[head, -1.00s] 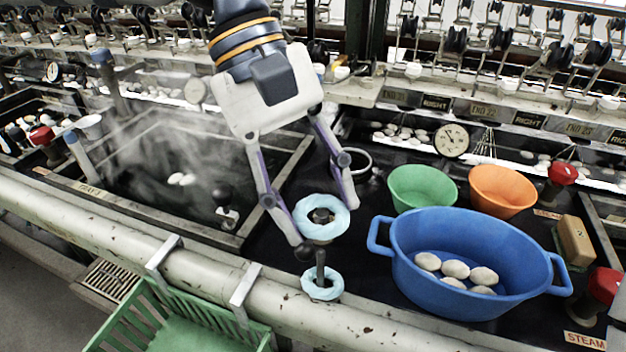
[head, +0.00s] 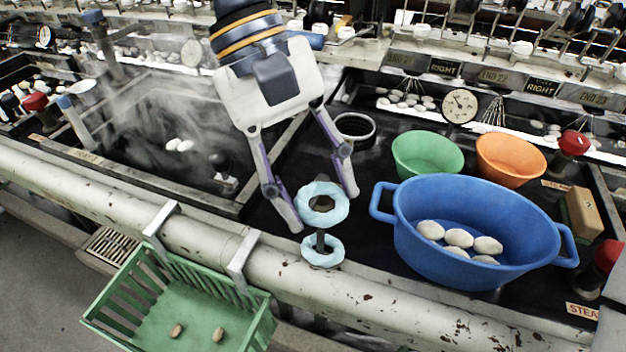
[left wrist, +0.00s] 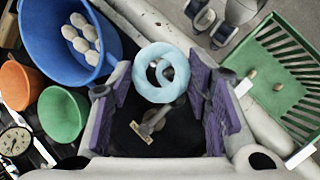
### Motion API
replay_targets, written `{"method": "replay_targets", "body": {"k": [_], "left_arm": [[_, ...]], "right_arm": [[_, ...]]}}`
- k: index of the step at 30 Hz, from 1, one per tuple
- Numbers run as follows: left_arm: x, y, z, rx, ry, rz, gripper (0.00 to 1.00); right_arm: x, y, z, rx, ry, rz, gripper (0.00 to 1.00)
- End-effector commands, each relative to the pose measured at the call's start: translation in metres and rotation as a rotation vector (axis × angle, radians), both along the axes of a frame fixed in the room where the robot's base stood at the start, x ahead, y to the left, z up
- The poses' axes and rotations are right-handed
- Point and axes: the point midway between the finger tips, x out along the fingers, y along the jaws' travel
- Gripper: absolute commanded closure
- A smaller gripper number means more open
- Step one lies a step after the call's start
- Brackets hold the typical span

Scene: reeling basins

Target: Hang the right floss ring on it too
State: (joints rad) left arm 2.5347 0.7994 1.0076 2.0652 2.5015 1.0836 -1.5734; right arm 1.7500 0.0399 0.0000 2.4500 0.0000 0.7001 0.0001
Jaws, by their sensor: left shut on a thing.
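A pale blue floss ring (head: 322,205) is between the two fingers of my left gripper (head: 325,210), which is shut on it, in the head view. The held ring also shows in the left wrist view (left wrist: 140,75), between the purple finger pads. A dark upright post (head: 320,240) stands just below the held ring. A second pale blue floss ring (head: 322,261) sits low at the post, near the front pipe. The held ring is above the lower one and apart from it. Whether the post's tip passes through the held ring, I cannot tell. My right gripper is not in view.
A blue basin (head: 400,235) with several cocoons stands close to the right. Green (head: 428,178) and orange (head: 485,165) bowls are behind it. A steaming basin (head: 225,208) is to the left. A green crate (head: 190,320) hangs in front of the pipe (head: 200,240).

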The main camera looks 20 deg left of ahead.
Motion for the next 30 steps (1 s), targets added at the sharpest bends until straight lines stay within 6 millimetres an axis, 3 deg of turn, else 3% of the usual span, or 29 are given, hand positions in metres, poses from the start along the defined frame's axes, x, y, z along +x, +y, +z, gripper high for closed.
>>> {"method": "replay_targets", "body": {"k": [7,30], "left_arm": [[0.000,0.000,-0.002,0.000,0.002,0.000,0.66],[0.000,0.000,-0.042,0.000,0.002,0.000,0.66]], "right_arm": [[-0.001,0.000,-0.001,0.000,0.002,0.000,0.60],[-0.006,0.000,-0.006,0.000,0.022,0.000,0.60]]}}
